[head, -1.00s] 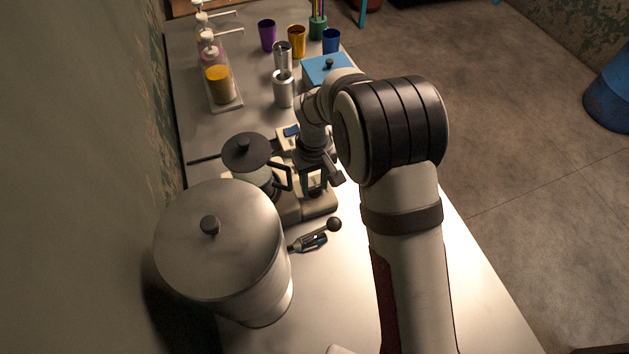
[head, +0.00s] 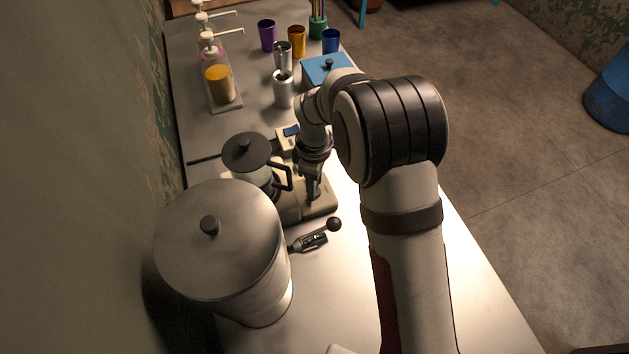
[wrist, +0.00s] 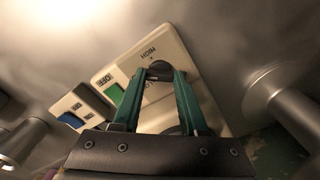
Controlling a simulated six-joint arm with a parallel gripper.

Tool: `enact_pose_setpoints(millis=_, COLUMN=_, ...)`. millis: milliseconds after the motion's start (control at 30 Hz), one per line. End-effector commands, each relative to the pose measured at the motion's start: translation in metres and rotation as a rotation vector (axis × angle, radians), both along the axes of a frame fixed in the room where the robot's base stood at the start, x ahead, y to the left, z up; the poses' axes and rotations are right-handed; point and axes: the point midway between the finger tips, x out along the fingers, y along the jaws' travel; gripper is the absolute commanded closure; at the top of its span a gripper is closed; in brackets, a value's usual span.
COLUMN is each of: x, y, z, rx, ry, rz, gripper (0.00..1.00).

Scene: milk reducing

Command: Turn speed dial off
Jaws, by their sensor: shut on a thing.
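The speed dial (wrist: 159,69) is a small dark knob on a pale panel (wrist: 178,48) lettered "HIGH" in the wrist view. My gripper (wrist: 160,78) has its two green fingers closed around the knob. In the head view my gripper (head: 313,193) points down at the front end of the beige appliance base (head: 322,208), and the dial cannot be made out there. The dial's pointer and exact setting cannot be read.
A green switch (wrist: 114,94) and a blue switch (wrist: 72,120) sit beside the dial panel. A black-lidded pot (head: 246,152) stands left of my gripper. A large lidded metal pot (head: 190,250) and a black-knobbed tool (head: 312,241) are nearer. Cups stand farther back.

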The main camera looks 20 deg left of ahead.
Motion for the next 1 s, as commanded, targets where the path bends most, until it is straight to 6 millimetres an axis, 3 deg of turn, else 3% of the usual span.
enact_pose_setpoints(millis=1000, x=-0.0002, y=0.0006, z=0.001, rx=0.001, ry=0.0, rz=0.959, gripper=1.0)
